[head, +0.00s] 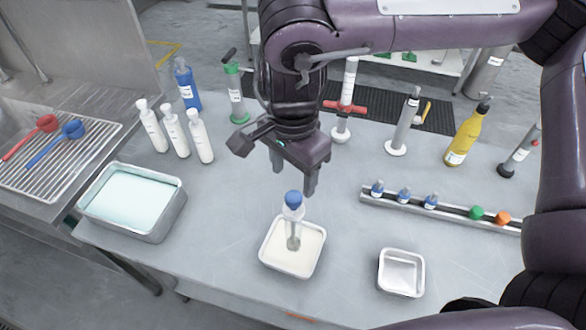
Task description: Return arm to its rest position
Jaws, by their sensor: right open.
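My right arm comes in from the right and arches over the back of the table. Its gripper (293,185) points down with two fingers apart and empty. Just below and in front of it, a blue-capped tool with a clear body (293,203) stands nearly upright in a small metal tray of off-white contents (315,258). A small gap seems to separate the fingers from the blue cap. My left gripper does not show.
An empty small tray (402,274) sits front right. A rail (452,211) with small vials lies behind it. White bottles (176,134) and a liquid-filled tray (172,222) stand left. Pumps and a yellow bottle (465,139) line the back. The table's front middle is clear.

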